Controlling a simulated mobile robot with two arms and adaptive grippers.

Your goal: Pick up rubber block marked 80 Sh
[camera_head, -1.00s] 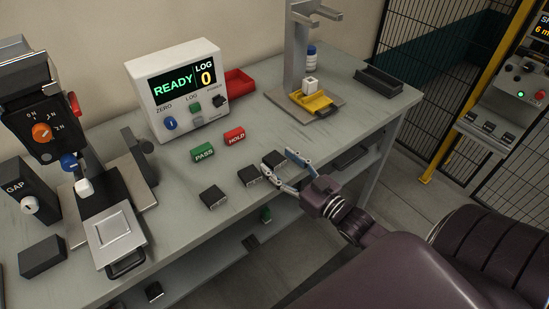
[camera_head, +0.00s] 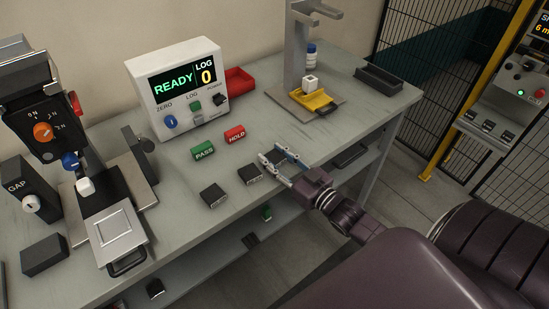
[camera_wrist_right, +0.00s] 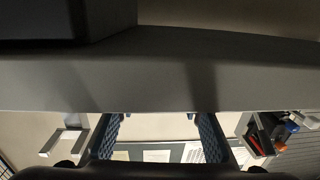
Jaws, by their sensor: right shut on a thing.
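Three small dark blocks lie in a row near the front edge of the workbench: a left one (camera_head: 213,196), a middle one (camera_head: 250,174) and a right one (camera_head: 273,156). Their markings are too small to read, so I cannot tell which is 80 Sh. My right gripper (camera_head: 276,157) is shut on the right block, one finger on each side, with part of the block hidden. It is at bench height; I cannot tell if the block is lifted. In the right wrist view the two padded fingers (camera_wrist_right: 160,140) show, apart, with a grey surface above them. My left gripper is not in view.
The bench (camera_head: 160,235) holds a green PASS block (camera_head: 203,151) and a red HOLD block (camera_head: 234,134) behind the row. A display box (camera_head: 178,88) stands further back, a clamp press (camera_head: 95,190) at left, a stand with yellow tray (camera_head: 313,100) at back right.

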